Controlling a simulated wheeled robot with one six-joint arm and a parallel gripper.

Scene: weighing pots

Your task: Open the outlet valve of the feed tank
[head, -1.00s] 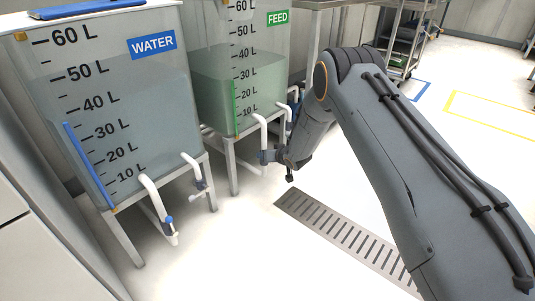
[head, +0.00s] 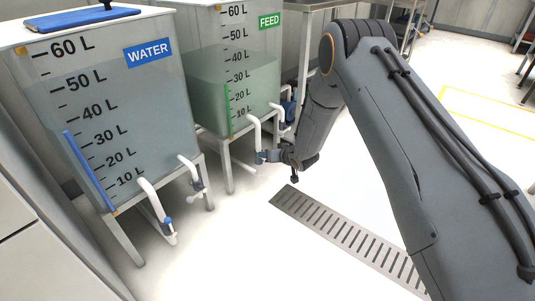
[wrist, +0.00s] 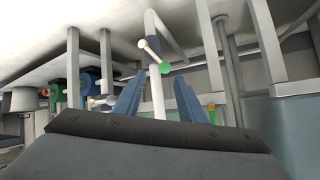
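The feed tank (head: 205,105) stands behind the water tank in the head view, with greenish liquid and a green FEED label (head: 270,21). A white outlet pipe (head: 254,130) bends down from its front. My gripper (head: 264,156) is at the lower part of this pipe. In the wrist view my gripper (wrist: 161,80) is open, its two blue fingers apart with the white pipe (wrist: 157,97) showing between them. The valve's white lever (wrist: 149,50) with a green knob (wrist: 166,68) shows just beyond the fingertips, slanting across the pipe. Touching cannot be told.
The water tank (head: 105,110) stands at the left, with its own pipe and a blue-knobbed valve (head: 168,222). Metal stand legs (head: 225,165) flank the feed pipe. A floor grate (head: 345,240) lies in front, with open floor around it.

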